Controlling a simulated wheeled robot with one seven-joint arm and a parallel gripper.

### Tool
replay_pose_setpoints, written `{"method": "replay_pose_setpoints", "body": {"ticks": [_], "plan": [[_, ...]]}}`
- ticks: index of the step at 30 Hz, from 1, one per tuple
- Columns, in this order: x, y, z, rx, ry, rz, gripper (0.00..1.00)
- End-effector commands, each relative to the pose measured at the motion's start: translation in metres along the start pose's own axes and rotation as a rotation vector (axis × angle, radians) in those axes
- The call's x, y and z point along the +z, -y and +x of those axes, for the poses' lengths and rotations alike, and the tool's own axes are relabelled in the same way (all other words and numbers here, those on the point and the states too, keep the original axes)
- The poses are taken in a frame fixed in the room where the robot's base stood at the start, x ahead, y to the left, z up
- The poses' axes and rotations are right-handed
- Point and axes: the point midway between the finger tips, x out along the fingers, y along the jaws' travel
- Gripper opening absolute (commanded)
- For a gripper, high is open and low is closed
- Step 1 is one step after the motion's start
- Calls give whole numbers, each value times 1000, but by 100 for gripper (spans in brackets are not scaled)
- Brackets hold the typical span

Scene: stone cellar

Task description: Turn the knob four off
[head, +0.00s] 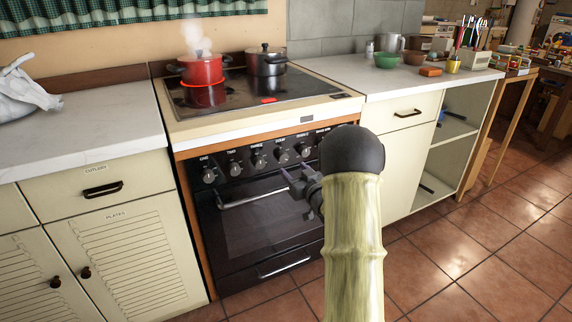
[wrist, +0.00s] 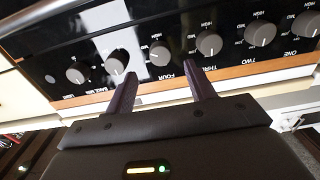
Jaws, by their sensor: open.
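Knob four (wrist: 160,53) is a round grey knob on the oven's black control panel. Its label FOUR is printed just below it in the wrist view. My gripper (wrist: 161,66) is open and empty. Its two dark fingers point at the panel, with knob four between and beyond their tips in the picture. No contact with the knob shows. In the head view, my gripper (head: 289,179) is in front of the oven, just below the knob row. Which knob there is knob four is too small to tell. The knob's exact setting is unclear.
Knob three (wrist: 209,43) is close to the right finger, and another knob (wrist: 113,64) is close to the left one. A steaming red pot (head: 202,70) and a dark pot (head: 266,63) stand on the hob. The oven handle (head: 252,194) runs below the knobs.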

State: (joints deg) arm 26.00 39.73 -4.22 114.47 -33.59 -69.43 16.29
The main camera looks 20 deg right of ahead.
Motion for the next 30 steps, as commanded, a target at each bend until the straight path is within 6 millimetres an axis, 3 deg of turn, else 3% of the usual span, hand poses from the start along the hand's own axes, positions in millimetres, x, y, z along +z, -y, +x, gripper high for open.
{"method": "replay_pose_setpoints", "body": {"ticks": [6, 12, 23, 30], "plan": [[1, 1, 37, -2, -3, -1, 55], [1, 0, 60, -1, -1, -1, 55], [0, 0, 66, 1, 0, 1, 55], [0, 0, 65, 0, 0, 0, 11]]}}
